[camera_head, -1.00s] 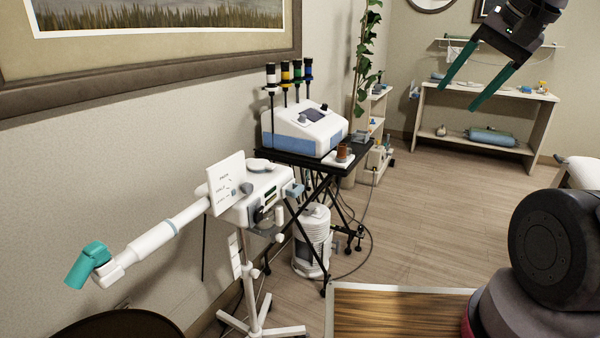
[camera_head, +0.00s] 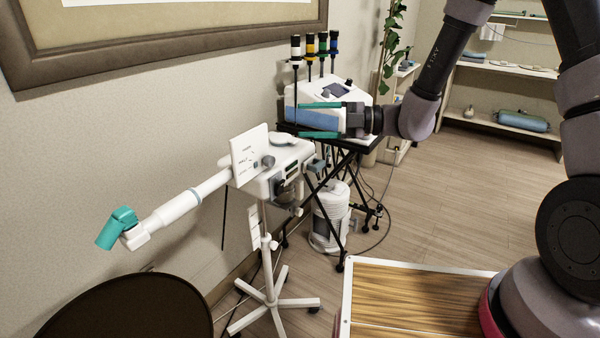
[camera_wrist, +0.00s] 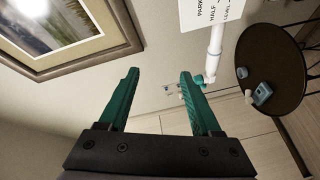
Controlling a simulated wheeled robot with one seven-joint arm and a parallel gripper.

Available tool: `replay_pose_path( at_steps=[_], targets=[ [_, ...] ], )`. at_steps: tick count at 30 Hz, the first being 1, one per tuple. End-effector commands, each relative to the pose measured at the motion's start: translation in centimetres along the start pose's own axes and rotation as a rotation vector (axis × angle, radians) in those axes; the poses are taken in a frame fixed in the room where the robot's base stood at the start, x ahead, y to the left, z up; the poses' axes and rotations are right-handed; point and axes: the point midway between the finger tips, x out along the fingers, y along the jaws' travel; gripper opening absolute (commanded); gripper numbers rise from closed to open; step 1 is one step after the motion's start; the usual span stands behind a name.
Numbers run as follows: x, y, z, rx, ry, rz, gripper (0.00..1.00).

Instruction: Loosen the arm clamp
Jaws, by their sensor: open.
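The wax warmer unit is a white housing (camera_head: 290,160) on a wheeled stand. A white arm (camera_head: 185,205) slants from it down to the left and ends in a teal head (camera_head: 117,228). A white placard (camera_head: 248,155) stands at the arm's root, with a round grey knob (camera_head: 268,162) beside it; I cannot tell for certain which part is the clamp. My gripper (camera_head: 300,120) is open and empty, pointing left, above and apart from the housing in the picture. In the wrist view, the placard (camera_wrist: 205,12) and arm (camera_wrist: 215,50) show beyond my gripper (camera_wrist: 160,72); the knob is not seen.
A dark round table (camera_head: 130,310) is at the lower left. A wood-topped surface (camera_head: 410,300) is in front. A framed picture (camera_head: 180,45) hangs on the wall.

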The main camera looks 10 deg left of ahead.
Motion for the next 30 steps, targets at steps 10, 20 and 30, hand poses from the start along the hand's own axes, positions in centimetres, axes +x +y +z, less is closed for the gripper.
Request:
replay_pose_path(
  at_steps=[10,20,30],
  targets=[
    [3.7,-10.8,8.6,0.987,-0.202,0.351,0.65],
    [4.1,-14.2,10.6,1.215,-0.258,0.455,0.65],
    [6.2,-13.7,11.5,1.208,-0.255,0.452,0.65]
  ],
)
